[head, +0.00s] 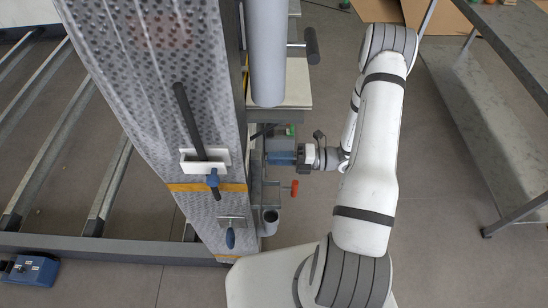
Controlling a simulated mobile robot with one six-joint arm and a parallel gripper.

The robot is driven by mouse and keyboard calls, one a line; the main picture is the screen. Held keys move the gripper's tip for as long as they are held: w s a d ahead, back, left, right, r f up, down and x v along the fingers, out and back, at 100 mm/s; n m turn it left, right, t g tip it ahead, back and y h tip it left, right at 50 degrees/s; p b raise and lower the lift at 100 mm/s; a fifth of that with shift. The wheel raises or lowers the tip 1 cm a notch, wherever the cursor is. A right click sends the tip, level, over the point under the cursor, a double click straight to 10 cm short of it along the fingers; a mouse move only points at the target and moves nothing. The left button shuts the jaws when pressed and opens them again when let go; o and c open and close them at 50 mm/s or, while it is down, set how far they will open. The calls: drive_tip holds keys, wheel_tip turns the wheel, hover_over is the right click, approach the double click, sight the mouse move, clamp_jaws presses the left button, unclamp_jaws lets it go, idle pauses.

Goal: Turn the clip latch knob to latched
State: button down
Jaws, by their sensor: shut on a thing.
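My gripper (301,157) reaches in from the right to the side of the grey speckled upright (150,60). It is shut on a blue knob (281,158) that sticks out sideways from the upright's right side. The fingertips and the exact contact are small and partly hidden, and the knob's turn angle and latch parts cannot be made out. A second blue knob (213,181) sits on the front face below a white block with a black lever (190,110). A third blue knob (230,238) hangs from a metal plate lower down.
A red-tipped handle (294,188) and a grey tube (271,217) project just below my gripper. A thick grey cylinder (267,55) and a black-ended handle (312,45) are above. A metal table (515,60) stands at right. Floor between is clear.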

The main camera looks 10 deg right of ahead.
drive_tip(key=shift+w+d+r, duration=0.1)
drive_tip(key=shift+w, duration=0.15)
drive_tip(key=c, duration=1.3)
unclamp_jaws()
drive_tip(key=shift+w, duration=0.1)
drive_tip(key=shift+o, duration=1.1)
drive_tip(key=s+d+b, duration=0.1)
drive_tip(key=s+d, duration=0.1)
drive_tip(key=d, duration=0.5)
drive_tip(key=shift+d, duration=0.3)
